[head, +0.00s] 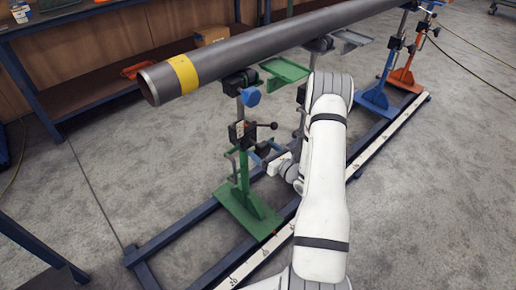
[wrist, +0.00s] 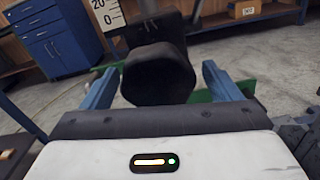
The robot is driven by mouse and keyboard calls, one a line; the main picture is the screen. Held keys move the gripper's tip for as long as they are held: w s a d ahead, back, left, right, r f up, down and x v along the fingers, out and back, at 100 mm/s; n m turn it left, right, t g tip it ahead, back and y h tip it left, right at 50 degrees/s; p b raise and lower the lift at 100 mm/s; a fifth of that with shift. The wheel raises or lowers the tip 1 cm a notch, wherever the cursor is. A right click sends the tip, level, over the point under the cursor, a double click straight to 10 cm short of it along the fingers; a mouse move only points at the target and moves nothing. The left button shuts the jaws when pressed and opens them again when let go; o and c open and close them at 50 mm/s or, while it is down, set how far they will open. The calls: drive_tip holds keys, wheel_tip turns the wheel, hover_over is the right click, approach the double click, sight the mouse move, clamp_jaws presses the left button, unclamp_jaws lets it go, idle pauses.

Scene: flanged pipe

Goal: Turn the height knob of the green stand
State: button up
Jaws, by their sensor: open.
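The green stand (head: 243,172) stands upright on its green foot on the floor rails, below the left end of the pipe (head: 240,48). A black faceted knob (wrist: 158,76) fills the middle of the wrist view. My gripper (head: 266,152) is beside the stand's column in the head view, its blue fingers partly hidden. In the wrist view my gripper (wrist: 160,88) is open, with one blue finger on each side of the knob. Gaps show between the knob and both fingers. Green parts show behind the fingers.
A blue knob (head: 251,97) and a black ball-ended lever (head: 268,125) sit higher on the stand. A blue stand (head: 375,98) and an orange stand (head: 403,75) are at the right. A blue drawer cabinet (wrist: 62,45) is in the background. The left floor is clear.

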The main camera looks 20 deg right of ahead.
drive_tip(key=shift+x, duration=0.95)
drive_tip(key=shift+c, duration=0.3)
drive_tip(key=shift+s, duration=0.1)
drive_tip(key=c, duration=0.9)
